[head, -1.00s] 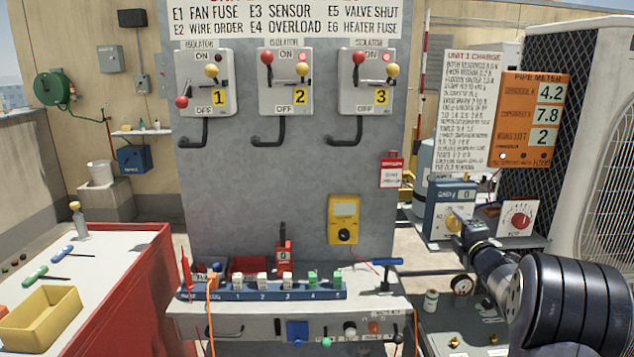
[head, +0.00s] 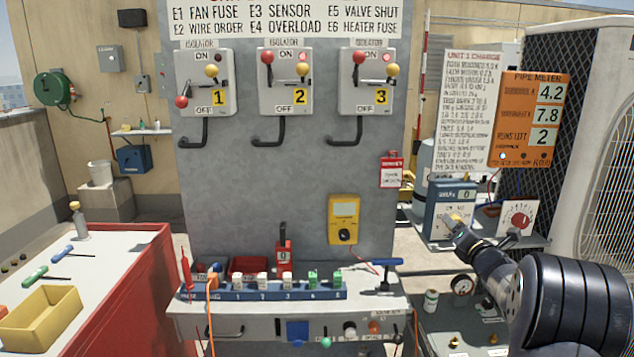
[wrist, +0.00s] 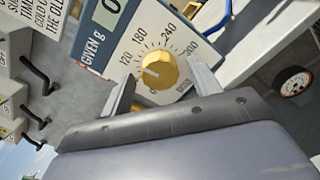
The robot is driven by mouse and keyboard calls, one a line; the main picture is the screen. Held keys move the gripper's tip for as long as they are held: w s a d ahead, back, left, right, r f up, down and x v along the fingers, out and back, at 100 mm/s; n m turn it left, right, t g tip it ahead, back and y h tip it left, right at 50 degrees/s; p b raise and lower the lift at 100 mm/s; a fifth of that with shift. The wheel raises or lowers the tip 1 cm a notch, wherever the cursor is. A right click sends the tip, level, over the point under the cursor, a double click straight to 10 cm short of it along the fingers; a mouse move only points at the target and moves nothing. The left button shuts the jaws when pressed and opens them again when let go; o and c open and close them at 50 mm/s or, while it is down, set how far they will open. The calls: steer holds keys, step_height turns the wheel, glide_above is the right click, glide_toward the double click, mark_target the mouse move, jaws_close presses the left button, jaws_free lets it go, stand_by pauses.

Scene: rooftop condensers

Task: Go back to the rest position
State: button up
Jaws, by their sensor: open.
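My gripper (head: 452,222) is at the right in the head view, in front of the blue dosing box (head: 437,195) with a white dial face. In the wrist view my gripper (wrist: 162,92) has its two fingers apart, one on each side of a round yellow knob (wrist: 159,70). The knob sits on the white face marked with numbers such as 120, 180 and 240. Whether the fingers touch the knob cannot be told, but gaps show beside it. In the head view my gripper largely hides the knob. The box's display (head: 466,194) reads 0.
The orange pipe meter (head: 528,120) and a text board (head: 480,110) stand above the box. A white panel with a red knob (head: 518,217) is close on the right. The grey isolator panel (head: 290,175) and a shelf with a blue terminal strip (head: 262,293) are to the left.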

steer(key=shift+n+p, duration=2.6)
steer(key=shift+n, duration=0.6)
